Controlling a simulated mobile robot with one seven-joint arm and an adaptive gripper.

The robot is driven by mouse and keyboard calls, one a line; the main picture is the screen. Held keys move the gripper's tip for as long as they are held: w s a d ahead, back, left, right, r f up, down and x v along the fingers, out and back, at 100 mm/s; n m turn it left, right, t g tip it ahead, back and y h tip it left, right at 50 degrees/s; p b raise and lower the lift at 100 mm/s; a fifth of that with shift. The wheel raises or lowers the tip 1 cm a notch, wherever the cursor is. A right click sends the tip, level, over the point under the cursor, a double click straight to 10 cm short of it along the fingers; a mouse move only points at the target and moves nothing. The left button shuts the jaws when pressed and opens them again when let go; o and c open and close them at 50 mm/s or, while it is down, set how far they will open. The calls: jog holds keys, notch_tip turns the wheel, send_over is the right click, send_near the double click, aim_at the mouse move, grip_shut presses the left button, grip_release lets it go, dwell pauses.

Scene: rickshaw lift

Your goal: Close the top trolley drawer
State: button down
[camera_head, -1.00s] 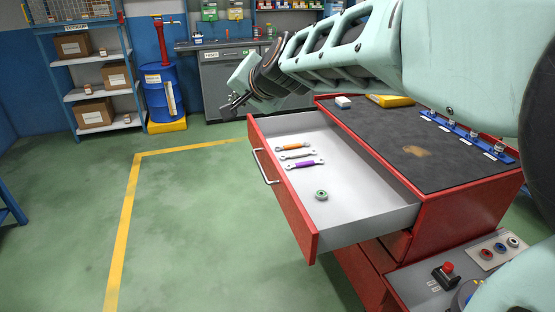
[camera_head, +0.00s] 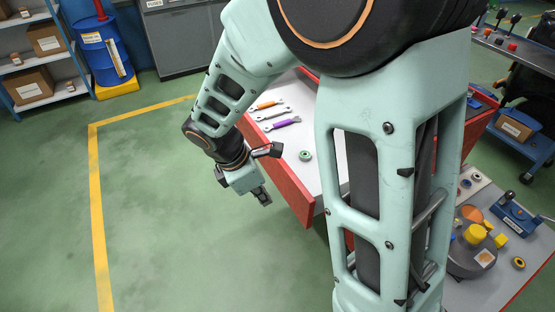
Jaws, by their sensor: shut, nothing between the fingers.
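The top drawer of the red trolley stands open, its red front (camera_head: 288,190) facing left and its pale inside (camera_head: 322,150) partly in view. Wrenches with orange (camera_head: 266,104) and purple (camera_head: 284,123) parts and a green ring (camera_head: 305,156) lie in it. My arm hides the drawer's handle, most of the trolley top and much of the drawer.
A grey side shelf (camera_head: 520,262) with several small parts is at lower right. A blue cart (camera_head: 520,140) stands at the right. A blue drum (camera_head: 106,50) and shelving (camera_head: 40,60) stand at the back left. Green floor (camera_head: 170,220) left of the drawer is clear.

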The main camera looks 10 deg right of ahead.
jog(key=n, duration=0.1)
jog(key=b, duration=0.1)
send_over(300, 215)
jog(key=a, duration=0.2)
jog(key=f, duration=0.9)
jog(key=shift+s+a+f, duration=0.1)
jog(key=shift+s+f, duration=0.1)
jog(key=shift+s, duration=0.15)
